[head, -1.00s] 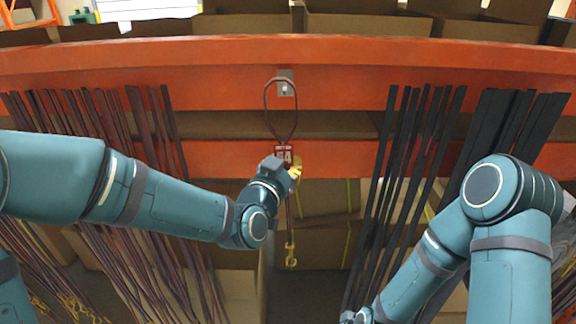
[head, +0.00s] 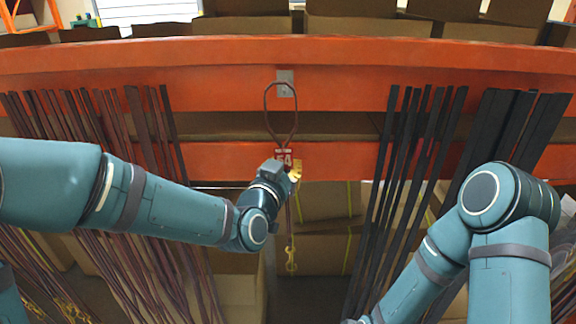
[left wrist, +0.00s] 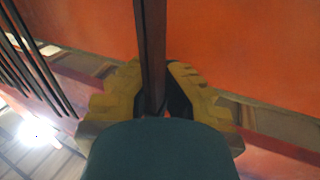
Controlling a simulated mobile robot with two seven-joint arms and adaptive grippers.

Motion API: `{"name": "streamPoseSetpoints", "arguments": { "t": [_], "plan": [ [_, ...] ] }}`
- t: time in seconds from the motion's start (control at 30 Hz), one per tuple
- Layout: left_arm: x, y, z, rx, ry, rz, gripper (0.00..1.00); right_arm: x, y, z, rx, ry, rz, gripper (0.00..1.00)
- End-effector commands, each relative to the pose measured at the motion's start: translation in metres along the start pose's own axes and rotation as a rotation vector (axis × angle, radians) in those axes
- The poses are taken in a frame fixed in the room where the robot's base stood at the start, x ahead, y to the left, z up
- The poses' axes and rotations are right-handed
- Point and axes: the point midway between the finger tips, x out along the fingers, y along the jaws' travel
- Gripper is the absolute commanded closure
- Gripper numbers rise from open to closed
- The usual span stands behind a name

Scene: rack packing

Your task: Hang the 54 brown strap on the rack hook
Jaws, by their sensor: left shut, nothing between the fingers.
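The brown strap (head: 289,222) hangs upright in the middle, with a loop at its top, a red tag (head: 283,157) reading 54 and a brass clip (head: 291,258) at its lower end. The loop's top crosses the small grey hook plate (head: 285,80) on the orange rack; I cannot tell whether the hook catches it. My left gripper (head: 296,172) is shut at the strap just below the tag. In the left wrist view, the strap (left wrist: 152,50) runs down to the yellow fingers (left wrist: 155,95), whose tips are partly hidden. My right gripper is out of frame below.
The orange rack beam (head: 350,88) spans the view. Many brown straps (head: 130,190) hang at left and black straps (head: 405,170) at right, with a gap around the middle strap. Cardboard boxes (head: 325,255) stand behind and below.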

Motion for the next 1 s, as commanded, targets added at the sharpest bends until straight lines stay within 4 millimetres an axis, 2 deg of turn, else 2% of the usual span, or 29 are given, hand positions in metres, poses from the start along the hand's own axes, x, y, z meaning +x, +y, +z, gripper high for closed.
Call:
{"name": "streamPoseSetpoints", "arguments": {
  "t": [0.03,0.07,0.1,0.13,0.5,0.8,1.0],
  "plan": [
    [0.0,0.0,0.0,0.0,0.001,0.0,1.0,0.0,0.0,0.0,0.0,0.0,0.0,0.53],
    [0.0,0.0,0.0,0.0,0.001,0.0,0.96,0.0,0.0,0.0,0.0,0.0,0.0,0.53],
    [0.0,0.0,0.0,0.0,0.001,0.0,0.82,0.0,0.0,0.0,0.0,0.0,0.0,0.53],
    [0.0,0.0,0.0,0.0,0.001,0.0,0.77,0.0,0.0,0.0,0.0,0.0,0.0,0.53],
    [-0.005,0.0,0.0,0.0,0.001,0.0,0.77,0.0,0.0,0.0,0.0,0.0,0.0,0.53],
    [-0.049,0.0,-0.001,0.001,0.001,0.0,0.77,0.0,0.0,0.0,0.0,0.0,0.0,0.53],
    [-0.071,0.0,0.0,0.001,0.0,0.0,0.77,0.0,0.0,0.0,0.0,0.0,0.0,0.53]
  ]
}}
